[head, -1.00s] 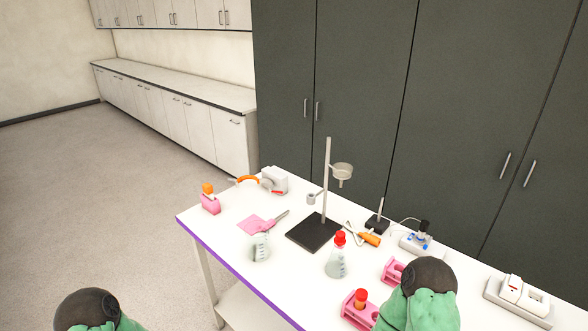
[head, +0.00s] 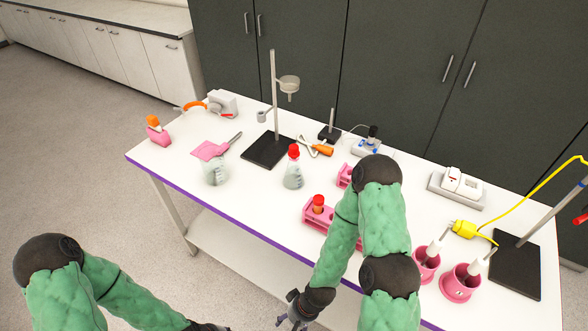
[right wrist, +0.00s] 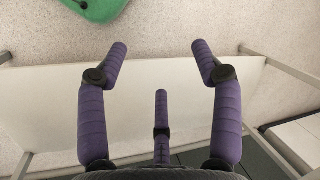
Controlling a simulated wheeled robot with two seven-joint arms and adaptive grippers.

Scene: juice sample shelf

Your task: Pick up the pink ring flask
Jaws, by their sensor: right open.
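Two conical glass flasks stand on the white table in the head view. One flask has a red cap (head: 293,172) and stands near the middle. The other, uncapped flask (head: 215,172) is to its left, near the front edge. I cannot make out a pink ring on either. My right gripper (head: 295,312) hangs in front of the table's front edge, apart from both flasks. In the right wrist view, my right gripper (right wrist: 159,48) is open and empty, fingers spread.
A pink rack (head: 322,212) is partly behind my right arm. Two pink pots (head: 461,284) stand at the right. A black-based stand (head: 268,152) is behind the flasks. A lower shelf (head: 235,255) shows under the table. Floor at left is clear.

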